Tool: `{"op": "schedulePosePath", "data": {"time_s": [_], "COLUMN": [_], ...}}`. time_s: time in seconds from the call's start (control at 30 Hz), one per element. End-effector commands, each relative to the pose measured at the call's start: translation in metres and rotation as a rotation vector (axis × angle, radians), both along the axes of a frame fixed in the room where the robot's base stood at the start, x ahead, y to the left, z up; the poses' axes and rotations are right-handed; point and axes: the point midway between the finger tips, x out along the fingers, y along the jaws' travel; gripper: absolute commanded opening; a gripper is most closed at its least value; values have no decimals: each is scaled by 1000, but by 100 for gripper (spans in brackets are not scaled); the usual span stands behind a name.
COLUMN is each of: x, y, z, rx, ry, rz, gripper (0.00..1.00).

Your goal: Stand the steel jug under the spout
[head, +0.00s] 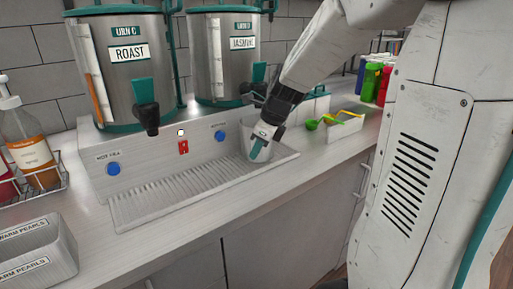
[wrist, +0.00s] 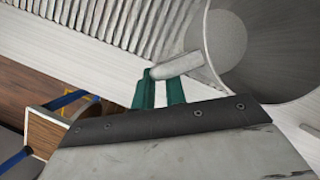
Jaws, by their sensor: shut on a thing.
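The steel jug (head: 250,134) is at the right end of the ribbed drip tray (head: 160,205), low and slightly in front of the JASMINE urn's spout (head: 256,88). In the wrist view I look into the jug's open mouth (wrist: 265,40). My gripper (head: 261,148) is shut on the jug's handle, with its teal fingers (wrist: 158,90) on either side of the handle (wrist: 180,65). I cannot tell whether the jug's base touches the tray. The ROAST urn's spout (head: 146,112) hangs over the tray further left.
The ROAST urn (head: 128,80) and JASMINE urn (head: 205,60) stand behind the tray. Blue buttons (head: 113,169) are on the panel. A pump bottle (head: 27,140) and a grey bin (head: 35,255) are left. The tray's left part is clear.

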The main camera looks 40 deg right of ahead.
Motion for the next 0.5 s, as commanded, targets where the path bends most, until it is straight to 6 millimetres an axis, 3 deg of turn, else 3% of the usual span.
{"op": "schedulePosePath", "data": {"time_s": [0.33,0.37,0.4,0.5], "x": [0,0,0,0], "y": [1,1,1,1], "z": [-3,-3,-3,-3], "rx": [0,0,0,0], "ry": [-1,0,0,0], "rz": [2,2,2,2], "gripper": [0,21,32,35]}}
